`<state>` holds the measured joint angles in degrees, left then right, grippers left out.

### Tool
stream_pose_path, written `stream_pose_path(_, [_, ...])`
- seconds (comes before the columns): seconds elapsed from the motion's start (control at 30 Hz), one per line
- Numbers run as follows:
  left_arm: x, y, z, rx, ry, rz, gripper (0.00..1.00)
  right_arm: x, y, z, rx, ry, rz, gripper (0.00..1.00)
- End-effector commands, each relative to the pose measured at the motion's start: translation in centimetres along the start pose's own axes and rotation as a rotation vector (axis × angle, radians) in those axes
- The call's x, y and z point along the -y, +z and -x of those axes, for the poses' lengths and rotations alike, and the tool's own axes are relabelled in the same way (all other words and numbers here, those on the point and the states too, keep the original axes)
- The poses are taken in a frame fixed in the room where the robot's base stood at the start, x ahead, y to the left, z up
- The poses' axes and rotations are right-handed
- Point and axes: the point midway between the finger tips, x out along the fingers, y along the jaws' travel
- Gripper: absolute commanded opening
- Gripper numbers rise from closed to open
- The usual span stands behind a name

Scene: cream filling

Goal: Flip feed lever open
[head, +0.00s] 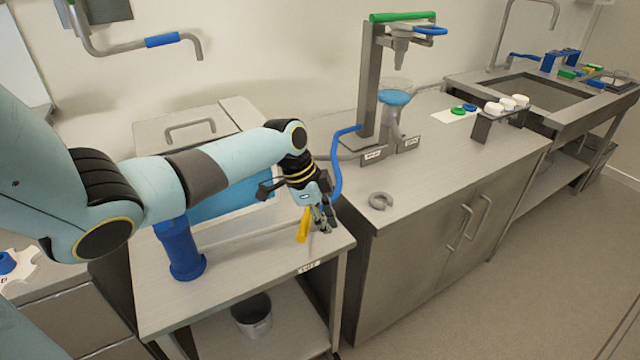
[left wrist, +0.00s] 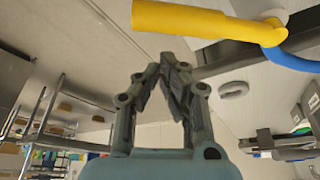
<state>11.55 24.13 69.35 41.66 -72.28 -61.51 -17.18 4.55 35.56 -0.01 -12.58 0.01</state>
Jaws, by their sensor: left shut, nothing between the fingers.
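A yellow lever-like handle (head: 303,225) shows at the right edge of the cart, beside my left gripper (head: 327,226). In the left wrist view the yellow handle (left wrist: 190,18) crosses the top, with a blue hose (left wrist: 292,60) at its right end. My left gripper (left wrist: 171,62) is shut and empty, with its fingertips a little below the handle in that view. Contact between them cannot be told. In the head view the gripper and wrist hide part of the handle and its mount. My right gripper is not in view.
The filling stand (head: 368,85) with a blue-filled hopper (head: 396,97) stands on the steel cabinet, the blue hose (head: 337,178) running down from it. A grey ring (head: 380,201) lies near the cabinet's front edge. A blue cylinder (head: 180,250) stands on the cart (head: 240,262).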

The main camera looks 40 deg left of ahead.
Motion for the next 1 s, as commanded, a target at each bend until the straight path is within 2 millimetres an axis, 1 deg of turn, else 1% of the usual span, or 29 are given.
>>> stream_pose_path(0.03, [-0.2, -0.8, 0.3, -0.003, 0.000, 0.003, 0.00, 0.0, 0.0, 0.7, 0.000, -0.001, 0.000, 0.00])
stream_pose_path(0.07, [-0.4, -1.2, 0.4, -0.004, -0.001, 0.006, 0.00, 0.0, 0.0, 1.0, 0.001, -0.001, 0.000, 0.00])
stream_pose_path(0.17, [-0.1, -0.8, 2.7, 0.002, -0.008, 0.002, 0.00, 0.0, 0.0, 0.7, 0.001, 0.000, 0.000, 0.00])
stream_pose_path(0.3, [-0.1, -0.8, 5.7, 0.002, -0.007, 0.003, 0.00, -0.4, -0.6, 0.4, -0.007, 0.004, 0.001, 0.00])
stream_pose_path(0.4, [0.0, -0.8, 7.6, 0.002, -0.006, 0.003, 0.00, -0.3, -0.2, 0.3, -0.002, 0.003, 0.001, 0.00])
stream_pose_path(0.5, [0.0, -0.8, 8.9, 0.001, -0.005, 0.005, 0.00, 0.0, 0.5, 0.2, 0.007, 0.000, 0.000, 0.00])
stream_pose_path(0.6, [0.0, -0.9, 9.7, 0.000, -0.004, 0.005, 0.00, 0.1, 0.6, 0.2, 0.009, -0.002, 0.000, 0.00])
stream_pose_path(0.7, [-0.1, -0.9, 10.1, 0.000, -0.003, 0.006, 0.00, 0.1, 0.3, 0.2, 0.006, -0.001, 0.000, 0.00])
stream_pose_path(1.0, [-0.1, -0.9, 10.1, -0.001, -0.003, 0.006, 0.00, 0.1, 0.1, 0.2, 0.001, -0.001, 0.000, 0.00])
